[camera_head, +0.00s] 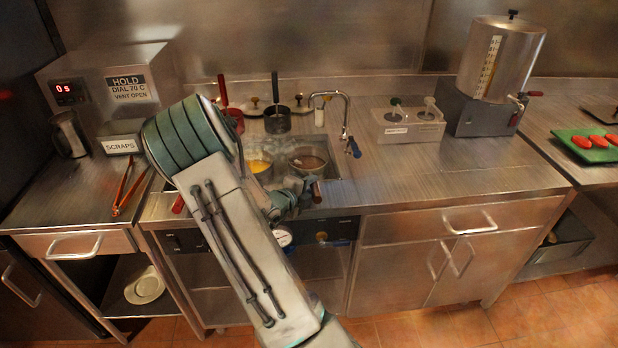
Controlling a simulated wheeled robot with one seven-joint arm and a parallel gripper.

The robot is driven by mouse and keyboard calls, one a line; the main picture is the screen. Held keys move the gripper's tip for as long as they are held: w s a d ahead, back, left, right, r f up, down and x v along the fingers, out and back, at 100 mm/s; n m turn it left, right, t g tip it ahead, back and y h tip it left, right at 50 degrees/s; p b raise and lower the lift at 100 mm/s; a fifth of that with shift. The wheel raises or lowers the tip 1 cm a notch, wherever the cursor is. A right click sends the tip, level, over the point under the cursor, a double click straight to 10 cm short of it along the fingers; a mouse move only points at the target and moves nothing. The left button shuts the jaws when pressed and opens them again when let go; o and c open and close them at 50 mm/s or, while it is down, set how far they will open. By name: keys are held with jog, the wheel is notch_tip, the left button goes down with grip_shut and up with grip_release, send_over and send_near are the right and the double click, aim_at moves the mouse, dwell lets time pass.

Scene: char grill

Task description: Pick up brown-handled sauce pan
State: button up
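A sauce pan with brown contents (307,160) sits in the sunken well of the steel counter, in the camera_head view. A reddish-brown handle end (317,192) shows in front of it at the counter's front edge and seems to belong to this pan. My gripper (298,193) is low over the well's front, close beside that handle. Its fingers are small and partly merged with the handle, so I cannot tell whether they touch it or are open. A pan with yellow contents (259,163) sits to the left, partly hidden by my arm.
A dark-handled pot (277,119) and a red-handled pot (234,114) stand behind the well. A faucet (345,117) rises at the well's back right. Red tongs (126,186) lie on the left. The counter right of the well is largely clear.

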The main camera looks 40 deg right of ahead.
grip_shut()
dwell(1.0)
jog(key=shift+r, duration=0.1)
